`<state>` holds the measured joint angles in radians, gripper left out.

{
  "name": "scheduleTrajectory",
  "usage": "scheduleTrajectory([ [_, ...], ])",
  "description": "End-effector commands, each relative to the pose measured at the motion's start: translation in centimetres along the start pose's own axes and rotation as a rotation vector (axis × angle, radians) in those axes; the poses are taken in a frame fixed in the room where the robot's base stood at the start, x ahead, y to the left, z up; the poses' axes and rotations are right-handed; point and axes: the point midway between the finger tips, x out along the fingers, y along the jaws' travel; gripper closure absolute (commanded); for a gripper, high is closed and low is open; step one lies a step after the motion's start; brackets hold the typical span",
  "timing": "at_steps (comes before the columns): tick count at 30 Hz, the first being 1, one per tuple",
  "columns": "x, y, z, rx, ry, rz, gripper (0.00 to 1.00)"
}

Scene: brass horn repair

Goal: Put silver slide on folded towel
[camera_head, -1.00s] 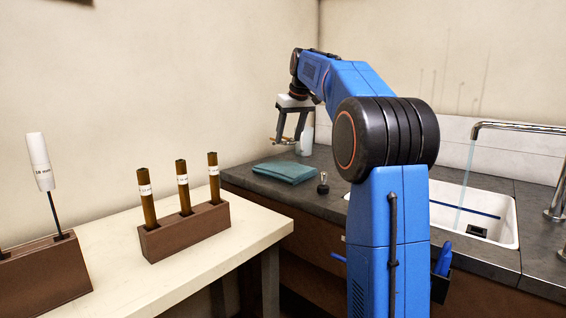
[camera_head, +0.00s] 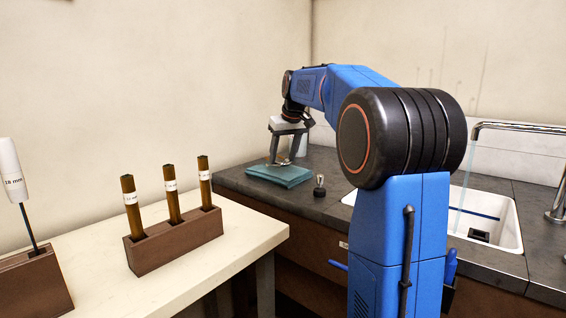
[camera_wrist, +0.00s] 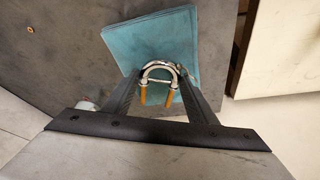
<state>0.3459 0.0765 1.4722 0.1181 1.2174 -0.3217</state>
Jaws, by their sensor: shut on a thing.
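The silver slide (camera_wrist: 160,69) is a U-shaped silver tube with two brass-coloured ends. My gripper (camera_wrist: 161,82) is shut on it, with one finger on each side in the wrist view. The folded towel (camera_wrist: 150,38) is teal and lies flat on the dark counter; the slide shows over its near part in the wrist view. In the head view my gripper (camera_head: 282,162) points down at the towel (camera_head: 280,176), and the slide is small between the fingers. I cannot tell whether the slide touches the towel.
A small dark-and-silver piece (camera_head: 319,186) stands on the counter (camera_head: 335,200) right of the towel. A sink (camera_head: 490,225) with running water is farther right. A wooden block (camera_head: 175,240) with several labelled brown rods stands on the pale table (camera_head: 190,275).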

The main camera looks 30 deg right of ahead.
Motion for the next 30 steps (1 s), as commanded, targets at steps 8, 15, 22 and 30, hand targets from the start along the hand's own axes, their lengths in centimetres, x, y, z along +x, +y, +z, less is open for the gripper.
scheduleTrajectory([
  [8, 2.0, 0.0, 0.8, 0.0, 0.0, 0.0, 0.71],
  [15, 2.2, 0.0, 0.9, 0.0, -0.001, 0.0, 0.71],
  [22, 2.2, 0.0, 0.9, 0.0, -0.001, 0.0, 0.29],
  [30, 1.9, 0.0, 0.8, 0.0, 0.0, 0.0, 0.29],
])
